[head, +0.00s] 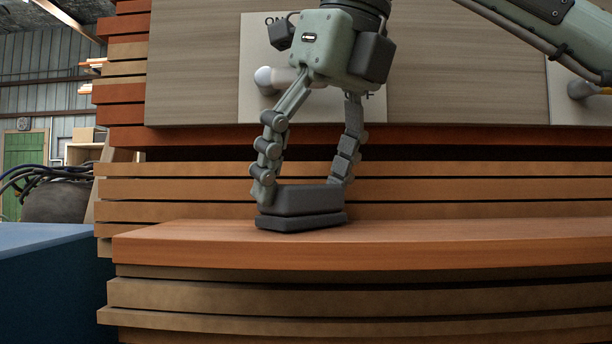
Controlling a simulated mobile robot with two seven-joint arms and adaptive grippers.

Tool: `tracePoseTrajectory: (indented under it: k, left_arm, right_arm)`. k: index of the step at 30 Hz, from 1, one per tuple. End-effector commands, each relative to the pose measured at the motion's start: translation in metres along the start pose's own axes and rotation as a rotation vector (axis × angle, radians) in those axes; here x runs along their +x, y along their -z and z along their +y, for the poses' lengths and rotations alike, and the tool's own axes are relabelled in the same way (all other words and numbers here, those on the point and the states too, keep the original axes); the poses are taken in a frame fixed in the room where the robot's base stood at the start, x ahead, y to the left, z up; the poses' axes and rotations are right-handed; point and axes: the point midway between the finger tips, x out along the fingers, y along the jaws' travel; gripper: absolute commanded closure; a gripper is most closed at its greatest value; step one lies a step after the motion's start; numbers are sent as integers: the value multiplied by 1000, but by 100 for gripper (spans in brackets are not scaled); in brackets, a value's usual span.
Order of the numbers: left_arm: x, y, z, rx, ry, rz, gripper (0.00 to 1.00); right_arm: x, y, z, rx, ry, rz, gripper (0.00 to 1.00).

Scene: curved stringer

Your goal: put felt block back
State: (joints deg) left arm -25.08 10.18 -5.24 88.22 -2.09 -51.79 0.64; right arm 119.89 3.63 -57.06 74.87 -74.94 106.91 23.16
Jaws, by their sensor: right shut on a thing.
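The felt block (306,201) is dark grey and low, with a darker, slightly wider layer (302,220) under it. I cannot tell whether that layer is part of the block or a separate base. It rests on or just above the wooden ledge (450,242), near the ledge's left part. My right gripper (303,187) comes down from above with one finger at each end of the block, and is shut on it. The left fingertip hides part of the block's left end. My left gripper is not in view.
Behind the gripper, a pale panel with a white-tipped lever (265,76) is mounted on a grey wood-grain board (195,65). Another lever (580,89) is at the far right. Stacked wooden slats (480,183) rise behind the ledge. The ledge to the right is clear. A blue surface (45,275) stands at lower left.

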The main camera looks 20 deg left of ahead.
Motion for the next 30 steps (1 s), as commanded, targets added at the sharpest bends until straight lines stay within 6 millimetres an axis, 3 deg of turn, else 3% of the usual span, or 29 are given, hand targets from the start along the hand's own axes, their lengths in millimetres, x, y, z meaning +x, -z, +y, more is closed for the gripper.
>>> tracePoseTrajectory:
  k: [9,10,15,26,30]
  left_arm:
    - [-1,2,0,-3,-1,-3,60]
    - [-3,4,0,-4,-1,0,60]
    - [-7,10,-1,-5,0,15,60]
    - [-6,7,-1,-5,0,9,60]
    - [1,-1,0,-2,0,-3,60]
  right_arm:
    - [2,1,0,0,0,-1,54]
    - [2,1,0,0,0,0,25]
    - [2,1,0,0,0,0,7]
    - [0,0,0,0,0,0,7]
    - [-15,-1,0,1,2,-4,7]
